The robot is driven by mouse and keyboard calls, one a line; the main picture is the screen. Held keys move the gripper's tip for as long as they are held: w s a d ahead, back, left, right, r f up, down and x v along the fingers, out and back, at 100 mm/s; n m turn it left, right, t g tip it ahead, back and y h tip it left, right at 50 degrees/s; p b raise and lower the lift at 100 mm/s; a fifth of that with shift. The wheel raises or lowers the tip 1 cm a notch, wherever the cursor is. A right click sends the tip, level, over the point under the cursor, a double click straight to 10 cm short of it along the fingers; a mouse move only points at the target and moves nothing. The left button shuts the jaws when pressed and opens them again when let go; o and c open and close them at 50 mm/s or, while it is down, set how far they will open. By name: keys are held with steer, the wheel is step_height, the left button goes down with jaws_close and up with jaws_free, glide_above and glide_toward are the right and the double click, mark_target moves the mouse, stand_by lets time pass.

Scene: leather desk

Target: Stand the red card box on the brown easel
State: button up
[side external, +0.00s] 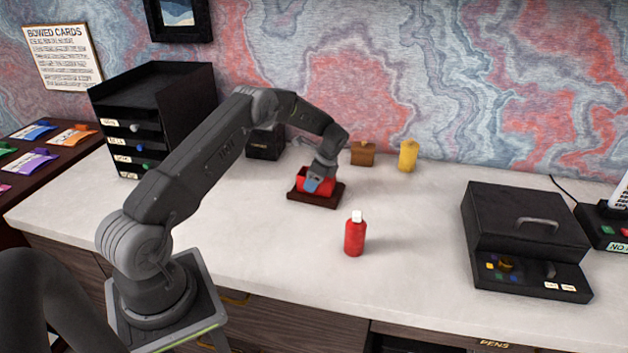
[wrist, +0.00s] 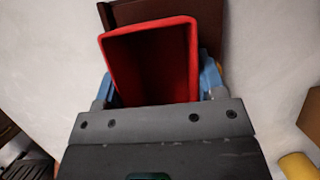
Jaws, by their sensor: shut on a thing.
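The red card box (side external: 328,184) is at the brown easel (side external: 317,198), near the middle of the desk in the side view. In the wrist view the red card box (wrist: 150,62) shows its open, hollow top, and the dark brown easel (wrist: 200,12) lies behind and below it. My gripper (side external: 319,186) is shut on the box, with blue fingers on its two sides in the wrist view (wrist: 158,85). The box looks on or just above the easel; I cannot tell whether its bottom touches.
A red bottle with a white cap (side external: 354,236) stands in front of the easel. A brown box (side external: 362,154), a yellow container (side external: 408,156) and a black box (side external: 266,143) stand behind. A black case (side external: 525,225) is at right. The desk between is clear.

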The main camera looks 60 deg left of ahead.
steer(key=shift+f, duration=0.1)
steer(key=o, duration=0.8)
steer(key=d+r+n+t, duration=0.1)
steer(key=d+r, duration=0.5)
steer(key=r, duration=0.6)
steer(key=d+r+n+t, duration=0.1)
steer(key=d+r, duration=0.5)
steer(key=r, duration=0.5)
steer(key=s+d+r+n+t+h, duration=0.1)
steer(key=s+d+r+n+t, duration=0.15)
steer(key=s+d+r, duration=0.4)
steer(key=s+d+r+n+t+h, duration=0.1)
steer(key=s+d+r+n+t, duration=0.15)
steer(key=s+d, duration=0.7)
steer(key=s+d+n, duration=0.1)
steer(key=s, duration=0.3)
steer(key=s+d+f+n+t+h, duration=0.1)
steer(key=s, duration=0.3)
steer(key=s+d+f+n, duration=0.1)
steer(key=s, duration=0.3)
steer(key=shift+s+d+f+t+h, duration=0.15)
steer(key=shift+d+f+t+h, duration=0.1)
steer(key=shift+d+t+h, duration=0.1)
